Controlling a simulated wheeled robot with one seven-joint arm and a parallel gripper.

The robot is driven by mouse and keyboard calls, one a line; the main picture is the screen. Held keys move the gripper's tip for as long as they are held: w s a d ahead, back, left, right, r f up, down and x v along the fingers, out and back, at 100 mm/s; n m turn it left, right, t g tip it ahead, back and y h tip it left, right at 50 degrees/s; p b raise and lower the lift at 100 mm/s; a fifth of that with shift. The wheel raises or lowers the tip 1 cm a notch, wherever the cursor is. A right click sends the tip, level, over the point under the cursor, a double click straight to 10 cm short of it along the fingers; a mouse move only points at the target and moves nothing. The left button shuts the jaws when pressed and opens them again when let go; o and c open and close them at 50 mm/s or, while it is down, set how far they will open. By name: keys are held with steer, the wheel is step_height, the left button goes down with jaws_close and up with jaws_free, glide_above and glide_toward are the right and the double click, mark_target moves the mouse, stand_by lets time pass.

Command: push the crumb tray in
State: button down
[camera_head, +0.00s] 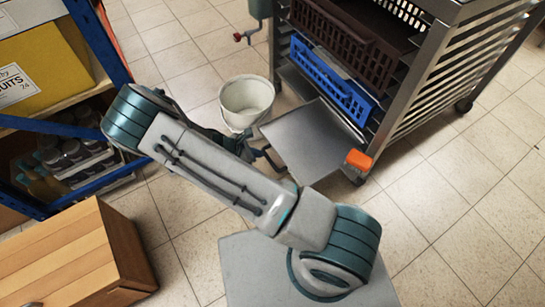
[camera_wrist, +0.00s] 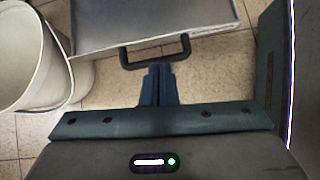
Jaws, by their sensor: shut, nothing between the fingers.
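The crumb tray (camera_head: 310,140) is a flat grey sheet sticking out low from the front of the metal rack. Its near edge and dark bar handle (camera_wrist: 156,54) show in the wrist view, where the tray (camera_wrist: 150,22) fills the top middle. My gripper (camera_wrist: 160,68) is shut and empty. Its fingertips are at the handle, near its middle; I cannot tell whether they touch it. In the head view my arm hides most of the gripper.
A white bucket (camera_head: 246,103) stands close left of the tray and also shows in the wrist view (camera_wrist: 22,65). The rack (camera_head: 425,75) holds brown and blue crates (camera_head: 330,80). An orange block (camera_head: 359,160) is at the tray's right corner. A wooden cabinet (camera_head: 75,262) stands lower left.

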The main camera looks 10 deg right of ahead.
mark_target(270, 161)
steer(key=shift+n+t, duration=0.3)
steer(key=shift+n, duration=0.4)
steer(key=b+x, duration=0.1)
steer(key=x, duration=0.2)
steer(key=b+x, duration=0.1)
steer(key=x, duration=0.2)
steer(key=a+f+b+x, duration=0.1)
steer(key=x, duration=0.3)
steer(key=shift+b, duration=0.4)
steer(key=shift+w+d+f, duration=0.15)
steer(key=shift+d+f, duration=0.3)
steer(key=shift+d, duration=0.1)
steer(key=shift+d, duration=0.1)
